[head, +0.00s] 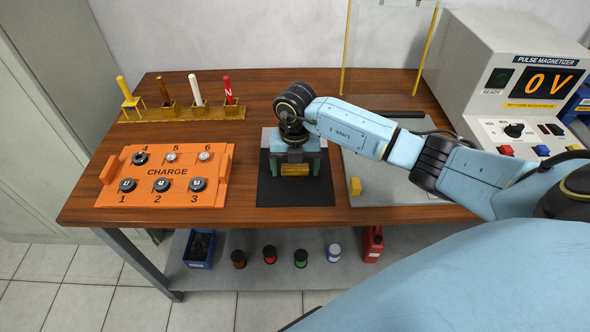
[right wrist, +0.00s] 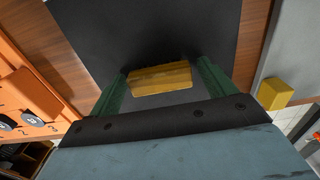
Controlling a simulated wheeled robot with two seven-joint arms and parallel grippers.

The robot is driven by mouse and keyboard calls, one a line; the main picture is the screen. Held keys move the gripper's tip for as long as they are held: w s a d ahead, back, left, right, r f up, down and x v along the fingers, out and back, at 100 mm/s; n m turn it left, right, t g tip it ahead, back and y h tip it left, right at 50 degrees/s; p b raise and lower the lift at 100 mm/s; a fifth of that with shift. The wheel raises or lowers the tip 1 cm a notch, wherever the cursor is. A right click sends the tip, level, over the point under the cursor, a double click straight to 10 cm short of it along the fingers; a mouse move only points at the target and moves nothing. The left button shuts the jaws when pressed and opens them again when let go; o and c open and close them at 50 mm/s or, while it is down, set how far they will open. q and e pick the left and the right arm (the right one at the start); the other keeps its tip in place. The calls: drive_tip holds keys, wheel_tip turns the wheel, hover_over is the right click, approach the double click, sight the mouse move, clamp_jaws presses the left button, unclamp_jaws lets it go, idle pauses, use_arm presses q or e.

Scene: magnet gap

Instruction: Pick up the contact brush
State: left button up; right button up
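I cannot tell for sure which thing is the contact brush. Several upright handles stand in a wooden rack (head: 180,114) at the back left, among them a yellow one (head: 123,87), a white one (head: 195,90) and a red one (head: 228,90). My right gripper (head: 295,170) points down over the black mat (head: 265,190), away from the rack. Its green fingers (right wrist: 160,82) stand apart on either side of a brass-yellow block (right wrist: 160,78), with small gaps seen beside it. The block also shows in the head view (head: 295,171). My left gripper is out of view.
An orange CHARGE tray (head: 215,193) with several numbered round pieces lies at the left. A small yellow block (head: 355,186) sits on the grey plate (head: 400,190) at the right. The pulse magnetizer (head: 470,60) stands at the back right, beside a clear yellow-edged panel (head: 390,40).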

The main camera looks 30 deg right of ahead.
sight(295, 166)
drive_tip(key=c, duration=0.9)
drive_tip(key=shift+o, duration=0.2)
wheel_tip(295, 166, up, 9)
drive_tip(key=shift+r+p, duration=0.1)
drive_tip(key=shift+p, duration=0.45)
drive_tip(key=shift+r, duration=0.3)
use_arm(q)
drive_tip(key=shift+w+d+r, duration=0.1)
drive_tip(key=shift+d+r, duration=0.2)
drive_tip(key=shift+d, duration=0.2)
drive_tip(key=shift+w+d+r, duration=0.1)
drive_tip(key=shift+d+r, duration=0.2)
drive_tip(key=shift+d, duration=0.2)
use_arm(e)
drive_tip(key=shift+r, duration=0.15)
drive_tip(key=o, duration=0.4)
drive_tip(key=c, duration=0.3)
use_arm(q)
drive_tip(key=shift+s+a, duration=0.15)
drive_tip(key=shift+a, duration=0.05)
